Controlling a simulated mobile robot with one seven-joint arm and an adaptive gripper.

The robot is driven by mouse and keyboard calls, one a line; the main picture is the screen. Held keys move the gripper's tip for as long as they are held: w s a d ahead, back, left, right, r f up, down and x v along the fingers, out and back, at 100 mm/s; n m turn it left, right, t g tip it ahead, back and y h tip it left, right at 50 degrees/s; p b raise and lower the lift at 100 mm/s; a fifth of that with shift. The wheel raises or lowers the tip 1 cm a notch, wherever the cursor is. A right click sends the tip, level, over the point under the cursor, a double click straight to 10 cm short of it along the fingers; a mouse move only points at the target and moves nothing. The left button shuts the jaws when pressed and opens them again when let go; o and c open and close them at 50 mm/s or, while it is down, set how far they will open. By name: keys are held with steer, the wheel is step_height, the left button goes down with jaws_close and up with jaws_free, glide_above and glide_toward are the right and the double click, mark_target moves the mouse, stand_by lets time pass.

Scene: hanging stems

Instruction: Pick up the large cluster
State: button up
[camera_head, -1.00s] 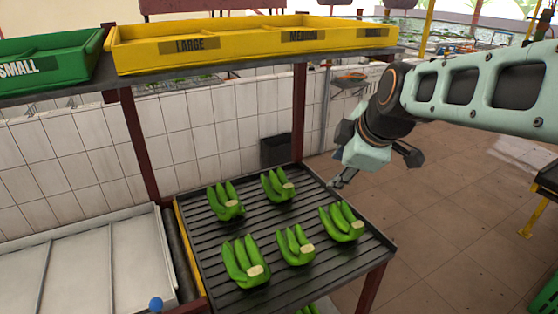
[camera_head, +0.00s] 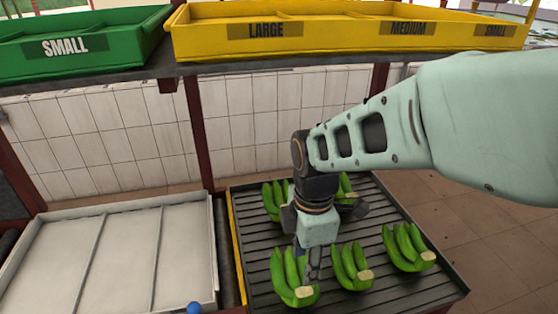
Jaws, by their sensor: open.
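Several green banana clusters lie on the dark slatted table. The front left cluster (camera_head: 293,278) is beneath my gripper (camera_head: 312,270), with one finger in front of part of it. The front middle cluster (camera_head: 352,268) and the right cluster (camera_head: 408,248) lie to its right. The back left cluster (camera_head: 274,199) and the back right cluster (camera_head: 347,188) are partly hidden by my arm. My gripper is open and points down; I cannot tell whether it touches the front left cluster.
The slatted table (camera_head: 400,292) has bare room between clusters. A white divided tray (camera_head: 125,260) stands to its left. Above, a shelf bears a green SMALL crate (camera_head: 70,46) and a yellow crate (camera_head: 340,35) marked LARGE, MEDIUM and SMALL. A red post (camera_head: 199,130) stands behind.

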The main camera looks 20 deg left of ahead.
glide_above(305, 291)
steer(key=f, duration=0.5)
steer(key=shift+a+f, duration=0.2)
steer(key=shift+a, duration=0.2)
steer(key=f, duration=0.2)
steer(key=d+f, duration=0.1)
steer(key=f, duration=0.1)
steer(key=shift+s+f+p, duration=0.1)
steer(key=shift+p, duration=0.2)
steer(key=shift+f, duration=0.55)
steer(key=shift+c, duration=0.3)
jaws_close()
steer(key=shift+a+r, duration=0.1)
